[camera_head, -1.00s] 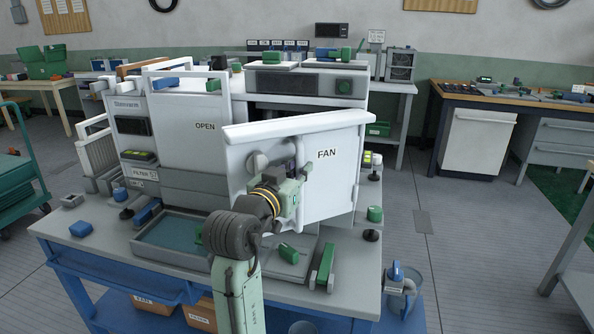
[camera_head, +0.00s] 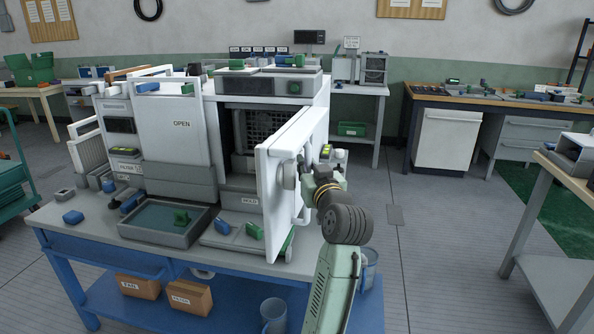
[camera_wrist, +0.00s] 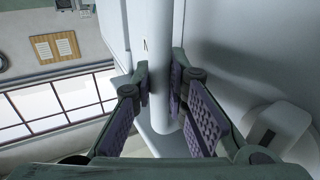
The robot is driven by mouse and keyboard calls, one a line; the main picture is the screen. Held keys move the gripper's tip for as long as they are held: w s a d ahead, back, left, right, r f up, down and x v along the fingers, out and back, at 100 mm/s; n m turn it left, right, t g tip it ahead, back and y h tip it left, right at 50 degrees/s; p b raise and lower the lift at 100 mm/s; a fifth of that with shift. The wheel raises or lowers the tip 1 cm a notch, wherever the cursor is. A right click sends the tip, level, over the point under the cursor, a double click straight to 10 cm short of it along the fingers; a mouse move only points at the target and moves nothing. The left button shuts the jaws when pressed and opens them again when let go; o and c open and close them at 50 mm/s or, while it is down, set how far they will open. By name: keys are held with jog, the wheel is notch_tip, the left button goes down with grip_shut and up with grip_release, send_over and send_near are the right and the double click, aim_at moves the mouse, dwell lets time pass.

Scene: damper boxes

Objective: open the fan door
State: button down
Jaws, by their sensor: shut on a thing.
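The white fan door (camera_head: 276,178) stands swung well out from the machine on the bench, seen nearly edge-on in the head view. Behind it the dark fan compartment (camera_head: 255,130) is exposed, with a grille inside. My gripper (camera_head: 305,175) is at the door's outer face, on the right side. In the wrist view my gripper (camera_wrist: 160,95) has its purple-padded fingers on both sides of a white vertical bar handle (camera_wrist: 162,60) and is shut on it. The door face (camera_wrist: 235,50) fills the right of the wrist view.
A teal-lined tray (camera_head: 170,218) and small green and blue parts lie on the bench front (camera_head: 110,243). The floor (camera_head: 440,260) to the right is clear.

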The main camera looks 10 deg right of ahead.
jog(key=shift+s+d+r+n+g+y+b, duration=0.1)
jog(key=shift+s+d+n+g+y+b, duration=0.1)
jog(key=shift+d+n+y, duration=0.5)
jog(key=shift+s+d+f+n+g+y+b, duration=0.1)
jog(key=shift+d+n+y+b, duration=0.2)
jog(key=shift+d+y, duration=0.6)
jog(key=shift+s+d+r+n+g+y+b, duration=0.1)
jog(key=shift+s+d+n+y, duration=0.05)
jog(key=shift+d+n+y, duration=0.55)
jog(key=c, duration=1.6)
grip_release()
jog(key=shift+o, duration=0.2)
jog(key=shift+d, duration=0.1)
jog(key=v, duration=1.2)
